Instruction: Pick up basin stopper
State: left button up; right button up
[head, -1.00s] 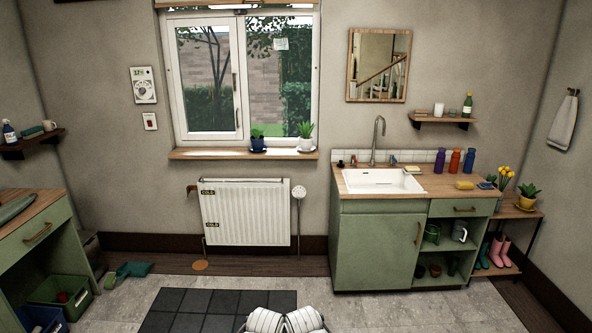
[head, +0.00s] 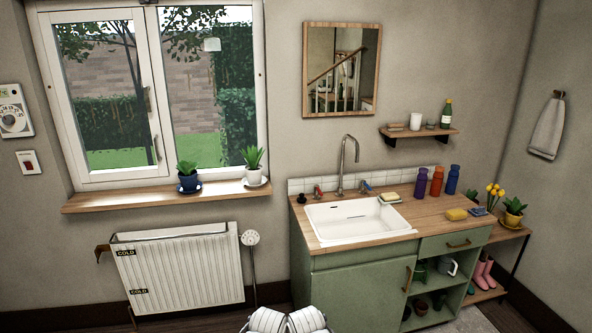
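A small black knob-like thing (head: 302,198), which looks like the basin stopper, stands on the wooden counter at the back left corner of the white basin (head: 330,231). It is just left of the red-marked tap handle (head: 317,191). It is small, and its details are hard to make out. Two white rounded parts of my own arms show at the bottom middle edge. Neither gripper's fingers are in view, and nothing of mine is near the counter top.
The faucet (head: 347,164) rises behind the basin. A soap dish (head: 390,197), several bottles (head: 437,182) and a yellow sponge (head: 457,214) stand to the right. The radiator (head: 179,268) is left of the green cabinet (head: 359,293). A shelf (head: 418,134) hangs above.

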aim_at(301, 200)
jog(key=i+j+z, duration=0.15)
jog(key=i, duration=0.2)
jog(key=z, duration=0.45)
jog(key=i+j+z, duration=0.5)
jog(key=z, duration=0.25)
jog(key=i+j, duration=0.15)
jog(key=j, duration=0.2)
jog(key=i+j+z, duration=0.1)
jog(key=j, duration=0.3)
jog(key=i+j, duration=0.25)
jog(key=j, duration=0.15)
jog(key=i+j+z, duration=0.1)
jog(key=j, duration=0.25)
jog(key=i+j, duration=0.2)
jog(key=j, duration=0.2)
jog(key=i+j+z, duration=0.1)
jog(key=j, duration=0.3)
